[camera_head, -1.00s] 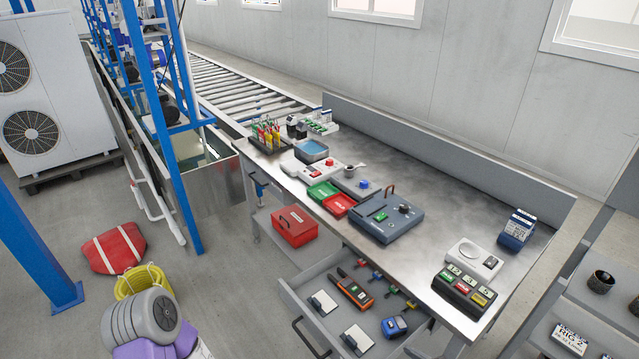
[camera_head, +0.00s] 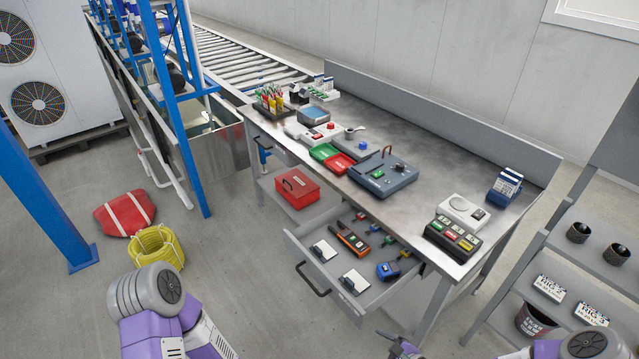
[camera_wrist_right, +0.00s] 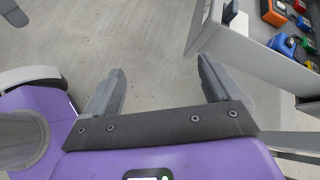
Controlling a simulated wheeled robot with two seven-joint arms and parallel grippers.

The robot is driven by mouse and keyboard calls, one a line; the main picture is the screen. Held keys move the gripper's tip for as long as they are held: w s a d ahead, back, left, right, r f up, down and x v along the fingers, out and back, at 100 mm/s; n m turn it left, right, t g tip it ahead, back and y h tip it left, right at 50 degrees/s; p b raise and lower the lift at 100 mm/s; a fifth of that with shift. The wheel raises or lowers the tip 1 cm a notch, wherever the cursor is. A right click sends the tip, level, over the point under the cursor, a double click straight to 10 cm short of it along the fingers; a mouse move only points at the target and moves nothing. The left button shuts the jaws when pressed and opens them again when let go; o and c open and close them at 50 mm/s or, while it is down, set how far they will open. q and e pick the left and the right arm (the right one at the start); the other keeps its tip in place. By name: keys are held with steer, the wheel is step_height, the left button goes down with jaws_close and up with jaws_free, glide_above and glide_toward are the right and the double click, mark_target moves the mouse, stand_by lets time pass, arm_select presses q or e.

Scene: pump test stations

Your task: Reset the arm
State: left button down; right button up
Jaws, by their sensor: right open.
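My right gripper (camera_wrist_right: 158,85) is open and empty in the right wrist view, with bare grey floor between and beyond its two fingers. In the head view, my right arm (camera_head: 590,346) shows at the bottom right edge, and a dark part that may be its gripper shows at the bottom edge. My left arm (camera_head: 155,312) comes in at the bottom left, bent, with its gripper out of the picture. The open drawer (camera_head: 345,298) of the metal workbench lies between the arms; it also shows at the upper right of the wrist view (camera_wrist_right: 240,60).
The workbench (camera_head: 425,150) carries a blue-grey case (camera_head: 383,175), a button box (camera_head: 453,238) and trays. The drawer holds an orange tool (camera_head: 352,241) and other items. A yellow coil (camera_head: 157,247) and red bag (camera_head: 125,213) lie on the floor. Shelves (camera_head: 580,265) stand right.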

steer(key=s+a+f+n+g+h, duration=0.2)
steer(key=s+n, duration=0.3)
steer(key=n, duration=0.4)
steer(key=s+a+f+n+g+h, duration=0.1)
steer(key=s+a+f+n+g, duration=0.2)
steer(key=n, duration=0.7)
steer(key=shift+s+a+f+g+h, duration=0.4)
steer(key=shift+s+f+g, duration=0.7)
steer(key=shift+s, duration=0.6)
